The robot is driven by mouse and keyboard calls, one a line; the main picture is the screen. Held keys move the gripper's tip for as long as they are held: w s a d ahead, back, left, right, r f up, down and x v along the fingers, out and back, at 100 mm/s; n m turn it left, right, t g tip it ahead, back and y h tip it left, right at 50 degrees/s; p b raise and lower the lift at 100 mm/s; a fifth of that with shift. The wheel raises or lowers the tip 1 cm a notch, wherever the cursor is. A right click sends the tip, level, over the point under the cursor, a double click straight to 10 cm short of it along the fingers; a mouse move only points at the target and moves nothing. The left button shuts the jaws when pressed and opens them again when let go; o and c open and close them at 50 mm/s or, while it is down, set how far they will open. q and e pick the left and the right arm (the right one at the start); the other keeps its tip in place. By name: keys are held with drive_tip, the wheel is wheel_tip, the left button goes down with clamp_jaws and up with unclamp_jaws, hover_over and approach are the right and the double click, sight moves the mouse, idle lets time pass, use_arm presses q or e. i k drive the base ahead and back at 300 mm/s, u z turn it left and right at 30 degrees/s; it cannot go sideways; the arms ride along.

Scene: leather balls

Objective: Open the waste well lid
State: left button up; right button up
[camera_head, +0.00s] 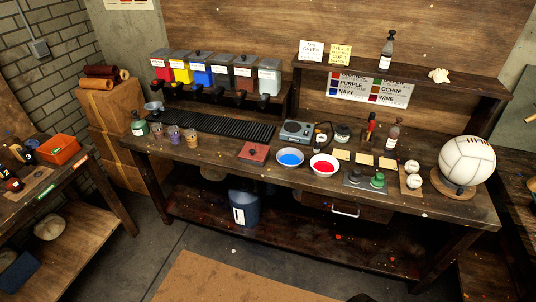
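A flat, square, red-brown lid (248,154) with a small dark knob lies on the workbench near its front edge, left of the blue bowl. It looks like the waste well lid and sits flat and closed; any opening under it is hidden. Neither of my grippers shows in the head view.
A bowl of blue (290,157) and a bowl of red (324,165) stand right of the lid. A scale (296,131) and a black slatted rack (222,125) are behind. Small cups (191,139) stand left. A large white ball (467,160) is far right.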

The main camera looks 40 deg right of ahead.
sight(256, 152)
drive_tip(key=z, duration=0.95)
drive_tip(key=i, duration=0.25)
